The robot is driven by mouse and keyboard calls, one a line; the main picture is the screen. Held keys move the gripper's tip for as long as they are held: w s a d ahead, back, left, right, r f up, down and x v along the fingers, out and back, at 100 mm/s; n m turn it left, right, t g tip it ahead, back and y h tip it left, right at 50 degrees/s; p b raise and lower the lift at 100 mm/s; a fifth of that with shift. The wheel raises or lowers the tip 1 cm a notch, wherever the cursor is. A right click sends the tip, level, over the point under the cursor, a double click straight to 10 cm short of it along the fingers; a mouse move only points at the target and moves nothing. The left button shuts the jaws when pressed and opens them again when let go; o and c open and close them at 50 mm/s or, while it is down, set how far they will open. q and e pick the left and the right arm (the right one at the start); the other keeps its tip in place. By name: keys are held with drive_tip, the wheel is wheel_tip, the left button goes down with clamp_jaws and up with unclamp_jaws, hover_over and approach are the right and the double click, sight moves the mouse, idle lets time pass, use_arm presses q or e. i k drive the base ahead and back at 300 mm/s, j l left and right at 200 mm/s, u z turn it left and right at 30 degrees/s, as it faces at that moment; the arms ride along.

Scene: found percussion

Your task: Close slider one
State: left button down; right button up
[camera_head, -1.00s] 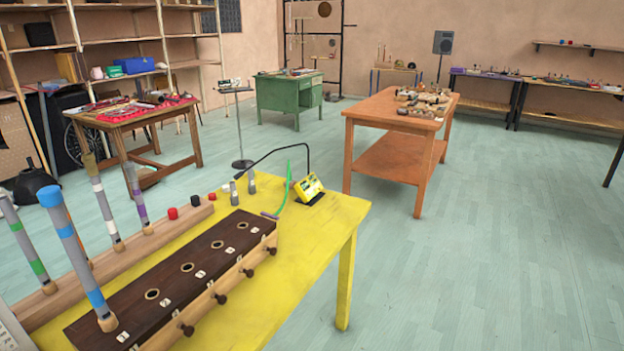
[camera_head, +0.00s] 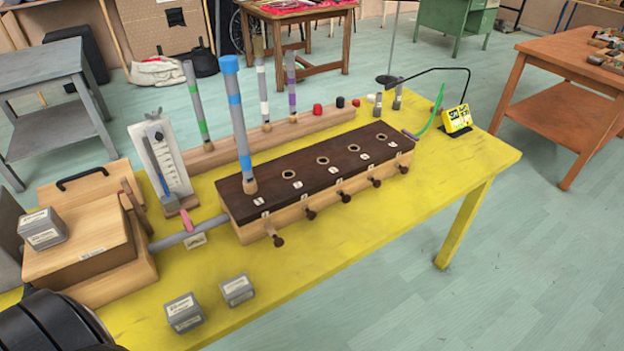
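A long dark-topped wooden box (camera_head: 300,180) stands on the yellow table. Several dark knobs stick out along its pale front side. The nearest-left knob (camera_head: 277,240) sits below the box's left end and seems to stick out further than the others. White labels on the box are too small to read, so I cannot tell which slider is one. A tall grey pipe with blue bands (camera_head: 240,125) stands upright at the box's left end; the other holes in the top are open. Neither gripper is in view. A black rounded part of mine fills the bottom left corner.
Left of the box are a wooden bellows-like unit (camera_head: 80,250), a gauge board (camera_head: 165,155) and small grey blocks (camera_head: 184,313). Behind it, a wooden rail (camera_head: 230,150) carries several pipes. The yellow table (camera_head: 400,230) is clear in front of the knobs.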

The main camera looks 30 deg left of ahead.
sight(279, 242)
drive_tip(key=j+u, duration=0.15)
drive_tip(key=u, duration=0.35)
drive_tip(key=i+u, duration=0.15)
drive_tip(key=u, duration=0.35)
